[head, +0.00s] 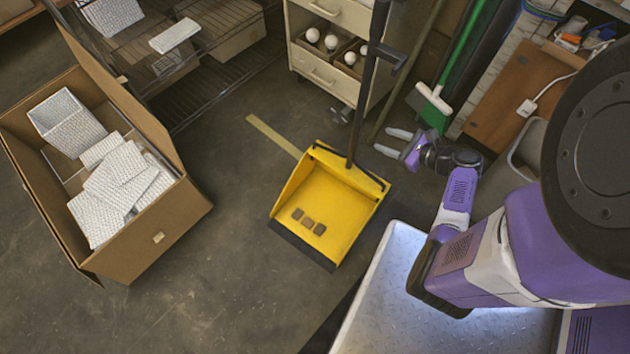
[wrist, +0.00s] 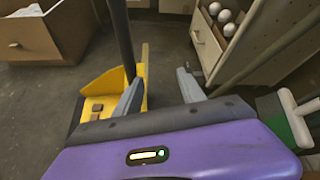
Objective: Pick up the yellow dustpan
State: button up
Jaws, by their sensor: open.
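The yellow dustpan (head: 328,205) stands on the floor in the middle of the head view, with a dark front lip and several small brown squares inside it. Its long black handle (head: 366,85) rises upright from the back of the pan. The pan (wrist: 101,82) and handle (wrist: 123,40) also show at the left of the wrist view, partly hidden behind my gripper. My gripper (head: 389,141) is open and empty, to the right of the handle and apart from it. In the wrist view its fingers (wrist: 161,88) are spread wide, with the handle outside them, beyond the left finger.
A cardboard box (head: 165,215) of white textured packets stands at left. A drawer cabinet (head: 335,60) with white bulbs is behind the dustpan. A pale metal platform (head: 390,300) lies at front. Floor left of the dustpan is clear.

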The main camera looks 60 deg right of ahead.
aim_at(355, 140)
jog(key=shift+m+t+y, duration=0.7)
jog(key=shift+m+y, duration=0.1)
jog(key=shift+y, duration=0.1)
jog(key=w+a+b, duration=0.1)
jog(key=w, duration=0.2)
jog(key=w+a+f+b, duration=0.1)
jog(key=w, duration=0.1)
jog(key=w+a+f+b, duration=0.1)
jog(key=w, duration=0.2)
jog(key=shift+w+a, duration=0.35)
jog(key=shift+w+f, duration=0.1)
jog(key=shift+w, duration=0.3)
grip_shut()
jog(key=shift+d+r, duration=0.15)
jog(key=shift+r, duration=0.05)
